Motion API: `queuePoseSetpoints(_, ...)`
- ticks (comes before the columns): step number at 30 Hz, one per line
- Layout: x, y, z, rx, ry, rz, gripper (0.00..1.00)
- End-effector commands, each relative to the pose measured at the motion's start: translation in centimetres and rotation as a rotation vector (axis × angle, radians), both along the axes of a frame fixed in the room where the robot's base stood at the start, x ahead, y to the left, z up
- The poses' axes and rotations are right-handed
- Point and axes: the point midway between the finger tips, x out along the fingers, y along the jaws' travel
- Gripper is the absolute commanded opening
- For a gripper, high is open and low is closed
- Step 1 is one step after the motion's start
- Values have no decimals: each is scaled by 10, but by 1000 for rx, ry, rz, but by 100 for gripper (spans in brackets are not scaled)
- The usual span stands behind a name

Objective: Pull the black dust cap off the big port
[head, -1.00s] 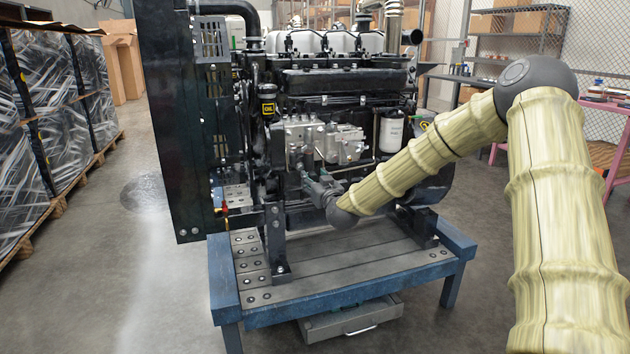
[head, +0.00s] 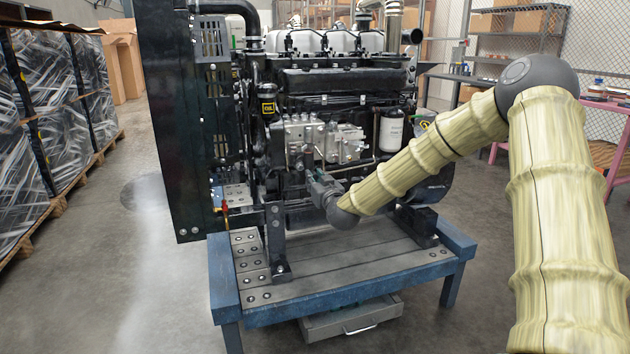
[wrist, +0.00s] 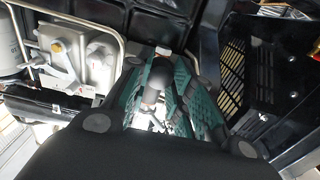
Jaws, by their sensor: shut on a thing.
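My gripper (head: 314,182) is low at the front of the dark diesel engine (head: 345,82), just below the metal pump block (head: 318,137). In the wrist view its two fingers with teal pads (wrist: 155,97) are closed around a small dark cylinder, which I take to be the black dust cap (wrist: 153,82). A pale fitting (wrist: 163,52) shows just beyond it. I cannot tell whether the cap still touches the port, as the fingers hide the join. In the head view the cap is hidden by my gripper.
The engine stands on a blue-edged bench (head: 350,301) with a grey drawer (head: 350,319) below. A tall black radiator panel (head: 180,120) rises left of my gripper. A white filter (head: 391,131) is to the right. Wrapped pallets (head: 60,120) stand far left; the floor between is clear.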

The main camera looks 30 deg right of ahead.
Motion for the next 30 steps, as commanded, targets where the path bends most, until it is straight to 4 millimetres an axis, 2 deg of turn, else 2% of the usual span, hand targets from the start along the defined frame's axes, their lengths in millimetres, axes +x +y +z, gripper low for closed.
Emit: queuePoseSetpoints(30,-45,11,0,0,2,1,1)
